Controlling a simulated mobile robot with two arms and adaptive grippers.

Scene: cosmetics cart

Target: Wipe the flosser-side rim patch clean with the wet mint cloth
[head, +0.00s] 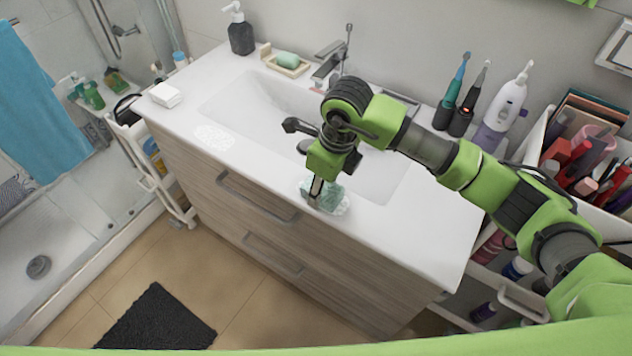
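The mint cloth (331,198) is bunched up on the front rim of the white sink counter, below my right gripper (317,189). The gripper points down, and its fingers look closed on the cloth. The flosser-side rim patch (345,208), a whitish foamy spot, shows around the cloth's edge; the cloth and fingers hide much of it. A second whitish patch (214,137) lies on the rim further left. The white flosser (507,103) stands at the back right of the counter. My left gripper is not in view.
The sink basin (250,98) and faucet (327,62) lie behind my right arm. Two electric toothbrushes (453,92) stand beside the flosser. A cart of cosmetics (585,160) is at the right. A soap dish (287,66) and dark dispenser (240,38) stand at the back left.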

